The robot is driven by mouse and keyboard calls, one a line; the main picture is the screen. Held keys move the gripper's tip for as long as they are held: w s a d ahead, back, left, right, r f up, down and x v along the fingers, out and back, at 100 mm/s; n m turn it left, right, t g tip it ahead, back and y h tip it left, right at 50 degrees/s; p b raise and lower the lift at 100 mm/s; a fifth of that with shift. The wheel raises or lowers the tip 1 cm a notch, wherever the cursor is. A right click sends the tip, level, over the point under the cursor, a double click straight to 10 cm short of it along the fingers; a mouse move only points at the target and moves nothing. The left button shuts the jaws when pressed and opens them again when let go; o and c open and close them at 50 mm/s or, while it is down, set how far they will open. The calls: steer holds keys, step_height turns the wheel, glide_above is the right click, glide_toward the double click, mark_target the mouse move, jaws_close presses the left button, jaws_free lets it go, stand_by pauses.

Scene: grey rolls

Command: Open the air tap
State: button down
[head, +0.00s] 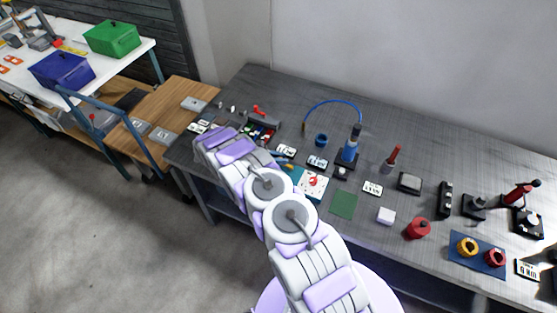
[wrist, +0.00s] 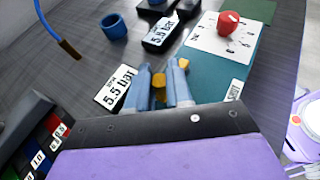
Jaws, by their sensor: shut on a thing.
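In the wrist view my gripper (wrist: 159,66) points away, its two blue fingers close together. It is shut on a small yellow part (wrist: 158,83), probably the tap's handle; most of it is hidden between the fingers. A second bit of yellow (wrist: 183,63) shows just beyond the right finger. Both are beside a teal block (wrist: 208,73), whose white plate (wrist: 205,38) carries a red knob (wrist: 228,22). In the head view the red knob (head: 312,181) shows right of my arm, which hides most of the tap area.
A "5.5 bar" label (wrist: 115,87) lies left of the fingers. A blue ring (wrist: 113,27) and a blue hose end (wrist: 69,48) are farther left.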

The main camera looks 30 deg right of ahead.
steer(key=shift+m+g, duration=0.3)
steer(key=c, duration=1.1)
jaws_free()
steer(key=shift+d, duration=0.2)
steer(key=shift+w+a, duration=0.1)
steer(key=shift+v, duration=8.6)
steer(key=shift+w+r, duration=0.1)
steer(key=shift+r, duration=0.1)
